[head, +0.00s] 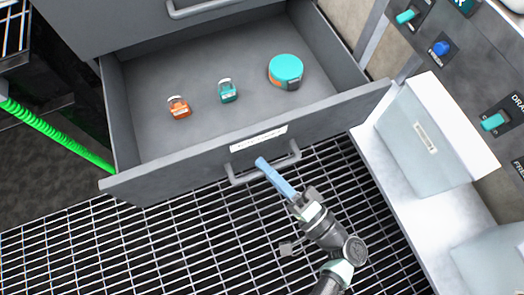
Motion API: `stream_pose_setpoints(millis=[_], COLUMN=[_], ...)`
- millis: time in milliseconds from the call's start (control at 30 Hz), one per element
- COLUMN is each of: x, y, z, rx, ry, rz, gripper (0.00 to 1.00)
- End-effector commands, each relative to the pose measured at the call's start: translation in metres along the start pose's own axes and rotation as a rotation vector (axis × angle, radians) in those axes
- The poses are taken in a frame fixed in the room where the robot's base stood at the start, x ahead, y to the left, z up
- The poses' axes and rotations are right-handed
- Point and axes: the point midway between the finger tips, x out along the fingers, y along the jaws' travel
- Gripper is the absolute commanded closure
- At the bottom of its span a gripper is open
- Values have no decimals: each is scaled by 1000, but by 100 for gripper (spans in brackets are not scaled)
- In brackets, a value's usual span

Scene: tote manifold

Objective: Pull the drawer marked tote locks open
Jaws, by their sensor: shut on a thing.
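The grey drawer (180,172) with a white label (258,139) on its front stands pulled out, and its inside shows. The label's text is too small to read. Its bar handle (240,180) sticks out from the front below the label. My gripper (262,163) reaches up from the lower right and is shut on the drawer handle, near the middle of the bar. In the drawer lie an orange padlock (179,107), a teal padlock (228,91) and a round teal and orange thing (286,72).
A closed grey drawer front with a handle (200,8) is above. A white bin (437,135) stands on a pale ledge at the right, under a panel with switches (441,48). A green coiled hose (60,138) runs at the left. Open grating floor (150,250) lies in front.

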Motion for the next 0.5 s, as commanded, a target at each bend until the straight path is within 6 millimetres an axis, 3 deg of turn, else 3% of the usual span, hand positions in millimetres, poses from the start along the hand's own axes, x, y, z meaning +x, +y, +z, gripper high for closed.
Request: stream_pose_setpoints(millis=[500], x=[-10], y=[-2], z=[4], rx=[0], ry=[1], rz=[0], gripper=[100])
